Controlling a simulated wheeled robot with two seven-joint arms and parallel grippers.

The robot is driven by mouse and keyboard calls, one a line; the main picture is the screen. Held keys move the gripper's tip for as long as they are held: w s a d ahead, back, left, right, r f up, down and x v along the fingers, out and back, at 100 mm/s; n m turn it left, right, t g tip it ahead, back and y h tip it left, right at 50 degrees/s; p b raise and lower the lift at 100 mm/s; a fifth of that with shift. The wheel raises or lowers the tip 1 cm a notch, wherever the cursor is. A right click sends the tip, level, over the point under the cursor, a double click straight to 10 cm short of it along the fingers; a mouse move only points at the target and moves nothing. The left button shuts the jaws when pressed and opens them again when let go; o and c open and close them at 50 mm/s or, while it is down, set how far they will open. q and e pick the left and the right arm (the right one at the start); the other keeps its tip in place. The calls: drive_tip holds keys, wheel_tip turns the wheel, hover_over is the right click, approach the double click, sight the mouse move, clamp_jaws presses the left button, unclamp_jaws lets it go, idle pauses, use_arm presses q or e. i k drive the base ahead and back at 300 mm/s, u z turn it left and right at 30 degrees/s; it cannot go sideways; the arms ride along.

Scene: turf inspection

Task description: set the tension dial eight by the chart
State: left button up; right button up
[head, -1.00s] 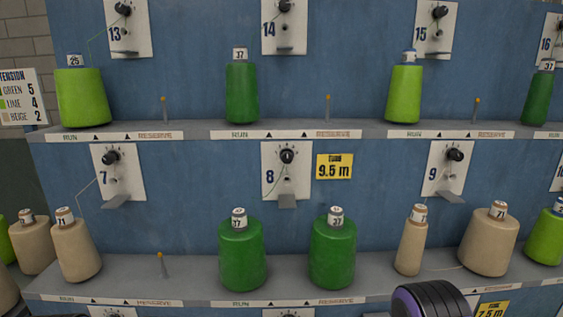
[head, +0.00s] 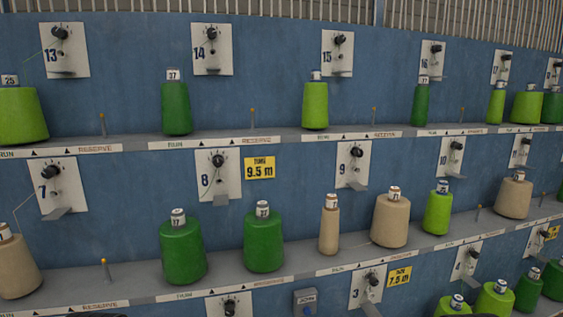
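Dial eight (head: 218,161) is a black knob on a white plate (head: 233,184) marked 8, in the middle row left of centre. Its pointer setting is too small to read. A thin green thread runs on the plate, above a small grey ledge. Two dark green cones, a left one (head: 183,254) and a right one (head: 263,241), stand upright on the shelf below, both with caps that appear to read 37. The tension chart is out of view. Neither of my grippers is in view.
A yellow 9.5 m tag (head: 259,168) is right of plate eight. Plate seven (head: 58,190) and plate nine (head: 352,165) flank it. Beige cones (head: 390,220) stand further right on the shelf (head: 215,286). A short peg (head: 106,270) stands left of the green cones.

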sight(217, 162)
drive_tip(key=z, duration=0.8)
drive_tip(key=i, duration=0.9)
drive_tip(key=u, duration=1.05)
